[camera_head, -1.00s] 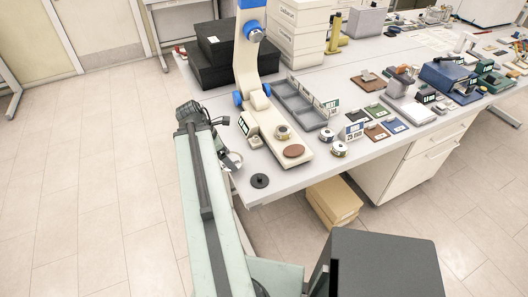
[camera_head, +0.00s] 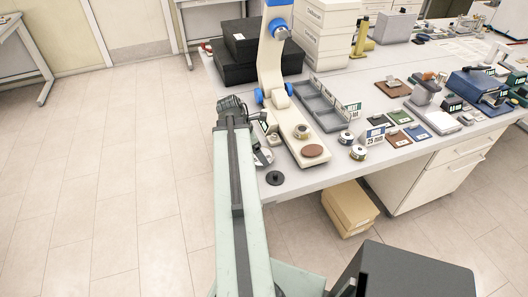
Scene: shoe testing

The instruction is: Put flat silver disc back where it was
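My arm reaches up the left side of the picture. My gripper (camera_head: 257,150) hangs at its far end, beside the bench's left edge and largely hidden by the arm. A pale silver, round-edged piece (camera_head: 265,157) shows just right of the arm at the gripper; it may be the flat silver disc, but it is too small and covered to be sure. Whether the fingers hold it cannot be seen. A small black disc with a raised centre (camera_head: 275,178) lies on the bench corner, a little below and right of it.
A cream-and-blue test stand (camera_head: 273,60) has a brown round pad (camera_head: 313,151) on its base. Two small round weights (camera_head: 358,152) sit to its right. A grey divided tray (camera_head: 322,108) and colour swatches (camera_head: 397,139) lie beyond. A cardboard box (camera_head: 350,205) is under the bench.

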